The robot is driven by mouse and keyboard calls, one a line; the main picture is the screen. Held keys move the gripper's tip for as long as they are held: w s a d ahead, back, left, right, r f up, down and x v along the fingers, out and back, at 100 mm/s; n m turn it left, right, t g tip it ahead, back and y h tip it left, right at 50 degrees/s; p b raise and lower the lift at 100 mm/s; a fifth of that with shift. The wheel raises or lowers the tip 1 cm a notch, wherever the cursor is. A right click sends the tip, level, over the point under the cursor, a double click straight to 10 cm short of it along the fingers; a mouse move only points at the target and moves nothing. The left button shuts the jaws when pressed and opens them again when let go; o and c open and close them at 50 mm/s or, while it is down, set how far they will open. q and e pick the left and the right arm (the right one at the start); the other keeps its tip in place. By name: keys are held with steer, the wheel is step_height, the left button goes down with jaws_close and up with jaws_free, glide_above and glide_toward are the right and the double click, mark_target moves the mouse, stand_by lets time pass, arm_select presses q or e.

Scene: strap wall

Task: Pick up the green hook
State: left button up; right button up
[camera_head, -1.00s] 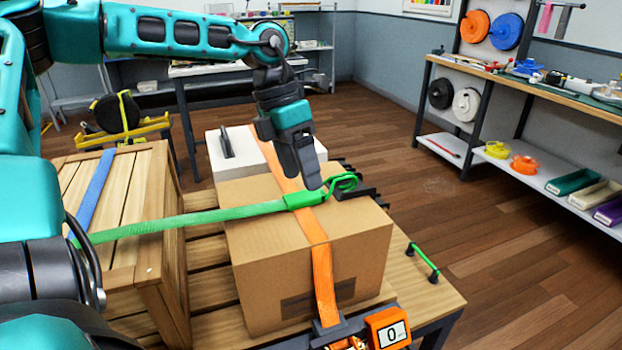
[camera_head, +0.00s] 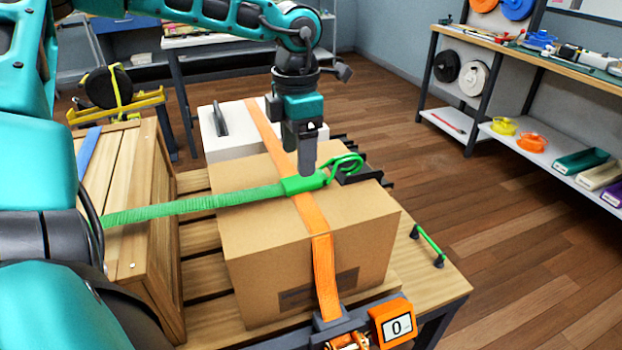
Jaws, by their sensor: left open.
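The green hook (camera_head: 345,167) is the looped end of a green strap (camera_head: 190,204). It lies at the top right edge of the cardboard box (camera_head: 290,262), with its sleeve over the orange strap (camera_head: 322,265). My left gripper (camera_head: 308,172) points down just above the sleeve of the hook, at the left of the loop. It is open, though its fingers overlap in this view. I cannot tell whether the fingertips touch the sleeve. My right gripper is not in view.
A wooden crate (camera_head: 137,240) stands left of the box, and a white case (camera_head: 210,140) stands behind it. A display reading 0 (camera_head: 391,323) and a green bar (camera_head: 428,240) are at the front right. Open floor lies to the right, before the shelf (camera_head: 520,150).

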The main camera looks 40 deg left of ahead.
arm_select(q)
steer(key=f, duration=0.5)
steer(key=shift+w+d+f, duration=0.1)
steer(key=shift+w+d, duration=0.05)
steer(key=shift+w, duration=0.1)
steer(key=c, duration=1.2)
step_height(320, 180, up, 20)
steer(key=shift+r+p, duration=0.1)
steer(key=shift+p, duration=0.75)
